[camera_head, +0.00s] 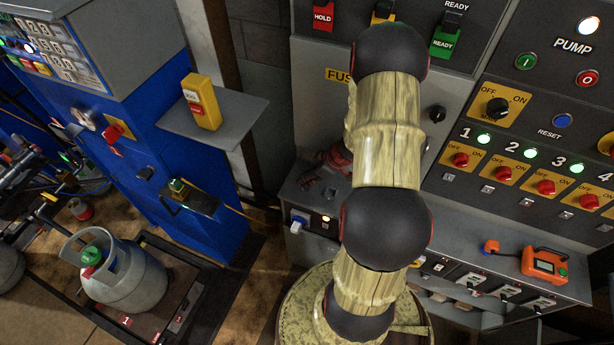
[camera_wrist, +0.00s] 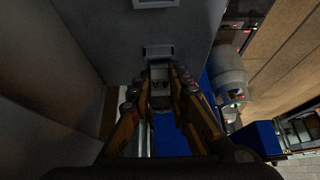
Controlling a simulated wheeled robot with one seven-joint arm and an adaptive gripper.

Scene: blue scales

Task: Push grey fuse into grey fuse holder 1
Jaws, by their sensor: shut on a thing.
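In the wrist view my gripper (camera_wrist: 160,92) is shut on a small grey block, the grey fuse (camera_wrist: 160,86), with one finger on each side. Just beyond the fuse, a grey rectangular fitting that looks like a fuse holder (camera_wrist: 158,51) sits on a grey panel. The fuse's far end is close to this fitting; whether it touches or has entered it cannot be told in the dim picture. Another pale rectangular fitting (camera_wrist: 155,3) is cut off at the top edge. In the head view my arm covers most of the fuse panel, and the fuse is hidden.
In the head view a control panel with switches (camera_head: 530,160) stands at the right. An orange device (camera_head: 543,265) rests on the lower ledge. A blue machine (camera_head: 150,110) and a grey gas cylinder (camera_head: 125,280) are at the left.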

